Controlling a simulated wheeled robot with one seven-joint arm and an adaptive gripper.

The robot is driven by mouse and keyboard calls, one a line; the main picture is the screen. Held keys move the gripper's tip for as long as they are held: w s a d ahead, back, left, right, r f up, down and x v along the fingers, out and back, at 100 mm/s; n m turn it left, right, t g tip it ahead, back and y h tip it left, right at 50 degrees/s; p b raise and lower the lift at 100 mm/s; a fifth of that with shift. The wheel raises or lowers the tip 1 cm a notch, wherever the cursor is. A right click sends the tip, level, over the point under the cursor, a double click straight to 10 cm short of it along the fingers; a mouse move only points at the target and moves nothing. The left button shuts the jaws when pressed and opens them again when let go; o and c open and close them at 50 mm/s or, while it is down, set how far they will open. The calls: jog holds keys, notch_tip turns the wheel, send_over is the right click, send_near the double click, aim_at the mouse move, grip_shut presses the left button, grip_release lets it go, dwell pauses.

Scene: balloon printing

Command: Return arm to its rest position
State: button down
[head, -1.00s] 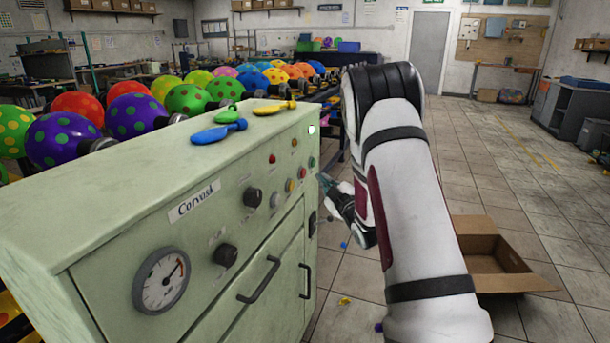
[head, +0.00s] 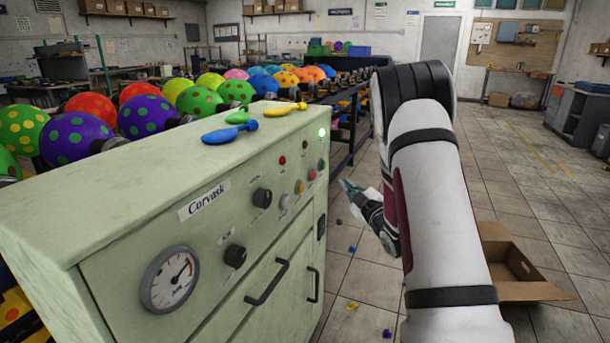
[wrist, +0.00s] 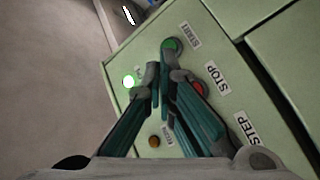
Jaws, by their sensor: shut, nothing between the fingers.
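My gripper (head: 347,186) is beside the right end of the pale green machine (head: 130,215), apart from it, with nothing in its fingers. In the wrist view my gripper (wrist: 158,78) has its teal fingers together at the tips, in front of the machine's panel (wrist: 222,105). The green start button (wrist: 170,46) and the red stop button (wrist: 198,88) show around the fingertips. A green lamp (wrist: 129,81) glows on the panel, and it also shows lit in the head view (head: 322,132).
Blue (head: 229,133) and yellow (head: 284,109) balloons lie flat on the machine top. Several inflated dotted balloons (head: 146,116) stand behind it. An open cardboard box (head: 520,290) sits on the floor at right. Small coloured scraps lie on the floor. The tiled floor at right is mostly clear.

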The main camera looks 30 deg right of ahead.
jog(key=s+a+r+m+g, duration=0.6)
jog(key=s+a+r+g, duration=0.3)
jog(key=a, duration=0.4)
jog(key=s+a+m+g+y, duration=0.1)
jog(key=s+a+g, duration=0.3)
jog(key=s, duration=0.9)
jog(key=s+a+f+m+g+y, duration=0.1)
jog(key=s+a+g, duration=0.1)
jog(key=s+a, duration=0.75)
jog(key=s+a+g, duration=0.3)
jog(key=s, duration=1.2)
notch_tip(320, 180, up, 20)
jog(key=t+p, duration=0.3)
jog(key=p, duration=1.6)
jog(key=shift+r+t+y, duration=0.25)
jog(key=shift+t+y, duration=0.05)
jog(key=shift+w+d, duration=0.1)
